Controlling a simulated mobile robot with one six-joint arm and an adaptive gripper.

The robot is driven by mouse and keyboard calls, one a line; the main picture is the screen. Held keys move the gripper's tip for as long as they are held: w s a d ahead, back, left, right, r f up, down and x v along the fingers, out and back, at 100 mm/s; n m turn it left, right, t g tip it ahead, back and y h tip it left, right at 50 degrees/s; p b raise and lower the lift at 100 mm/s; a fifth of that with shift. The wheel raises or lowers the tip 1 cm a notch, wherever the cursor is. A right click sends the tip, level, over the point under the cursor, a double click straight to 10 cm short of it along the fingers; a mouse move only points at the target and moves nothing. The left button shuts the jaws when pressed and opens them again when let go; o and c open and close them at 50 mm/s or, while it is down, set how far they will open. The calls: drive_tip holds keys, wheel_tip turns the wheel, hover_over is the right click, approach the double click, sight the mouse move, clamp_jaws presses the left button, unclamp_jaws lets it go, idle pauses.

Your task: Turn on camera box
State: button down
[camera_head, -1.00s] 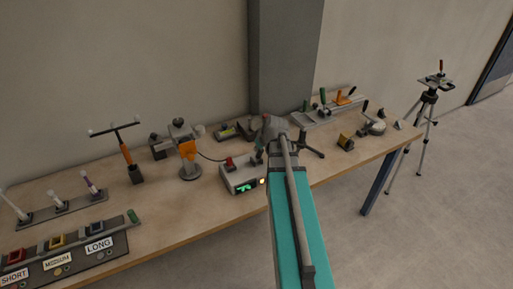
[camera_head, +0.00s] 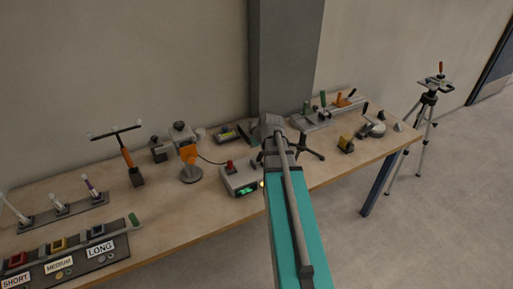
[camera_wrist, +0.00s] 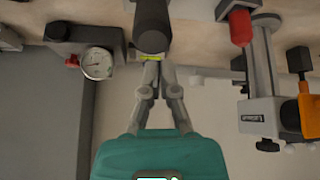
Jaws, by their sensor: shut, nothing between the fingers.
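A pale grey box (camera_head: 239,182) with a red knob on top and a lit green display on its front stands mid-table, left of my arm. A small yellow light shows near its right end, close to my arm. I take it as the camera box, but no label confirms this. My gripper (camera_wrist: 151,70) is shut and empty in the wrist view. Its fingertips are just below a dark cylinder (camera_wrist: 152,25) with a yellow-green band; I cannot tell whether they touch. In the head view my arm hides the fingers.
A round gauge (camera_wrist: 97,63) is left of the fingers. A device with a red knob (camera_wrist: 241,26) stands to the right. An orange-fronted device (camera_head: 188,154) stands left of the grey box. A rail with handles (camera_head: 325,110) is at back right. Bare wood lies in front.

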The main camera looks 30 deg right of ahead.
drive_tip(key=p+v, duration=0.7)
drive_tip(key=v, duration=0.2)
drive_tip(key=shift+s, duration=0.55)
drive_tip(key=shift+a, duration=0.15)
drive_tip(key=s+a+f+g, duration=0.1)
drive_tip(key=s+a+g, duration=0.1)
drive_tip(key=a, duration=1.1)
drive_tip(key=s+a+f+m+g, duration=0.1)
drive_tip(key=s+a+g, duration=0.2)
drive_tip(key=a, duration=1.1)
drive_tip(key=shift+a+f+g, duration=0.25)
drive_tip(key=shift+f+g, duration=0.1)
drive_tip(key=shift+g, duration=0.35)
drive_tip(key=shift+d, duration=0.1)
